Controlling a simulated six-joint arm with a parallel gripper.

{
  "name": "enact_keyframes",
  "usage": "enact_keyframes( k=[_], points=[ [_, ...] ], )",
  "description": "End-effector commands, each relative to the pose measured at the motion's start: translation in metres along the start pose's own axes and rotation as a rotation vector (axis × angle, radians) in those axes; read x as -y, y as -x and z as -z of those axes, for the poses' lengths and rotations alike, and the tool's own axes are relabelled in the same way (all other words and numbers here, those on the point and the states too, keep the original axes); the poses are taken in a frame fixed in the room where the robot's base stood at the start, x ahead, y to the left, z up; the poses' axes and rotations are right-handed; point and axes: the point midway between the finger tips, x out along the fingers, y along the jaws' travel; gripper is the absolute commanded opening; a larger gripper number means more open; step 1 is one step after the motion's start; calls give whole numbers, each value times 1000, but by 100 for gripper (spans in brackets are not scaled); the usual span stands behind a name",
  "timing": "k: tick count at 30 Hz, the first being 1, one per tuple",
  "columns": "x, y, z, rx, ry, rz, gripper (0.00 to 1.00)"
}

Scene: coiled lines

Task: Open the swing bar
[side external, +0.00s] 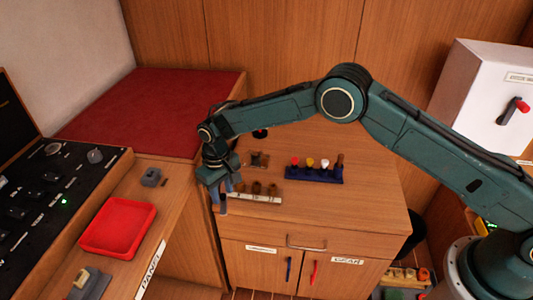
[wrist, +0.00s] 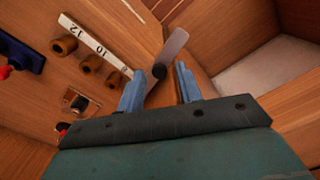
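A grey bar (wrist: 174,48) with a rounded end shows in the wrist view and looks like the swing bar. A dark round knob or pivot (wrist: 159,71) is on it. My gripper (wrist: 158,77) is open, with one blue finger on each side of the bar's near part; I cannot tell whether either touches it. In the side view my gripper (side external: 220,196) points down at the left front edge of the wooden cabinet (side external: 350,220). The bar cannot be made out there, as my gripper covers that spot.
A white numbered strip (side external: 244,196) with brown round pieces lies right beside my gripper. A blue rack (side external: 315,175) with coloured tops stands behind it. A red tray (side external: 118,228) and a black control panel (side external: 60,190) are at left. The cabinet top's right side is clear.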

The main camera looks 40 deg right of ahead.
Motion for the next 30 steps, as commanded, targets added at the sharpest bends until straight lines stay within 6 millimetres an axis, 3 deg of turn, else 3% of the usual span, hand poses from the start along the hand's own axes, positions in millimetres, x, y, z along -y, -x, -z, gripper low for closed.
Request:
enact_keyframes(
  k=[16, 23, 30],
  points=[
    [0, 9, 0, 1, 0, 0, 39],
    [0, 37, 0, -1, 0, 0, 39],
    [0, 78, 0, -3, 0, 0, 39]
  ],
)
